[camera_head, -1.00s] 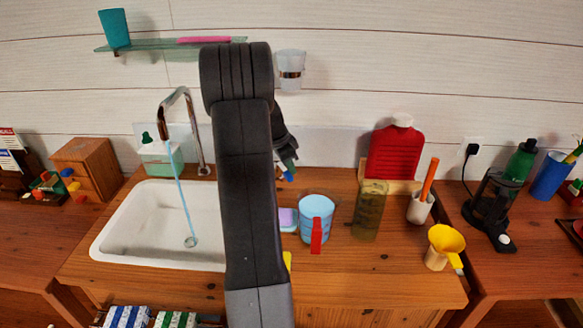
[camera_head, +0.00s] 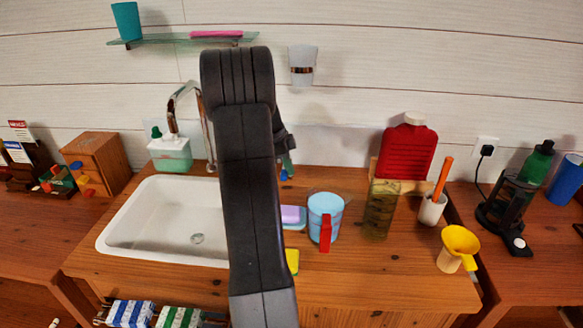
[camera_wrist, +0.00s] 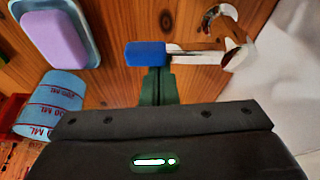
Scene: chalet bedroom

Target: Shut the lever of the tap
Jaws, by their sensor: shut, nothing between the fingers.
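The chrome tap (camera_head: 172,110) arches over the white sink (camera_head: 118,247), with no water stream visible below its spout. In the wrist view its lever (camera_wrist: 195,57) extends left from the chrome tap body (camera_wrist: 236,45) and ends in a blue tip (camera_wrist: 146,54). My gripper (camera_wrist: 156,75) is shut and empty, its green fingers right up against the blue tip; I cannot tell if they touch. In the head view my gripper (camera_head: 287,166) is partly hidden behind my arm, which also covers the right side of the sink.
A lilac soap on a dish (camera_head: 291,216), a blue measuring cup with a red handle (camera_head: 324,206) and a yellow sponge (camera_head: 292,260) stand right of my arm. A soap dispenser (camera_head: 170,154) is behind the sink. A glass shelf (camera_head: 178,42) is on the wall above.

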